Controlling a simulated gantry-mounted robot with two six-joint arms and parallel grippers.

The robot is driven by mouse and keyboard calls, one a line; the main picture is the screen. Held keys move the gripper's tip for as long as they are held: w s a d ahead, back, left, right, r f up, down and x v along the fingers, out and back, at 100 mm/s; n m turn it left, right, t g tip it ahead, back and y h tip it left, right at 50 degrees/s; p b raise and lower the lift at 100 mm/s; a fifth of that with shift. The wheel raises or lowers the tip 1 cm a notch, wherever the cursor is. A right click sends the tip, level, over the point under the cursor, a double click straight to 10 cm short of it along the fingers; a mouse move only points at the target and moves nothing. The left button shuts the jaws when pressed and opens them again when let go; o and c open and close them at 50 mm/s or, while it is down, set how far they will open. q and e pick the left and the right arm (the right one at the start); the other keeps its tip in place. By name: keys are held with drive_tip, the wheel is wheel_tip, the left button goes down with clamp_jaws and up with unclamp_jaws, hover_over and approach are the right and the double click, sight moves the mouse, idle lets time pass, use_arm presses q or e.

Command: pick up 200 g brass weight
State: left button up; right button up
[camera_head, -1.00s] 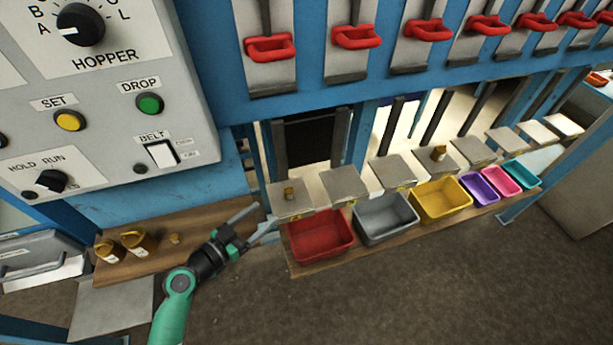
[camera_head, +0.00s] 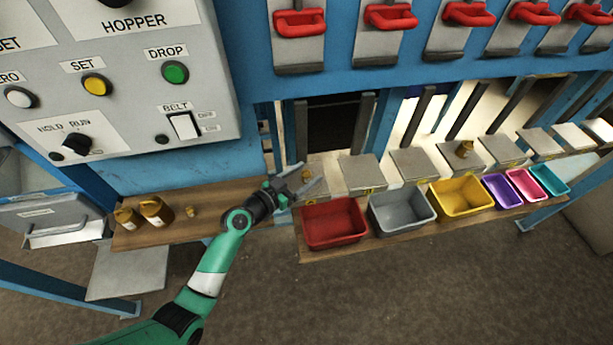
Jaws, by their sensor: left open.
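Several brass weights are in view, and their markings are too small to read. A small brass weight (camera_head: 306,174) sits on the leftmost grey plate (camera_head: 318,194), above the red bin. My left gripper (camera_head: 311,175) is open over that plate, and the weight shows between its two fingers. I cannot tell whether the fingers touch it. Another brass weight (camera_head: 464,149) stands on a plate further right. Two larger brass weights (camera_head: 154,210) and a tiny one (camera_head: 192,211) stand on the wooden shelf at left. My right gripper is not in view.
A red bin (camera_head: 334,239), grey bin (camera_head: 432,217), yellow bin (camera_head: 437,205) and smaller coloured bins line the wooden ledge below the plates. The control panel (camera_head: 130,95) hangs at upper left. Red handles (camera_head: 300,24) run along the blue frame above.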

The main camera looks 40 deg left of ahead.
use_arm(q)
drive_tip(key=shift+w, duration=0.35)
drive_tip(key=shift+s, duration=0.1)
clamp_jaws()
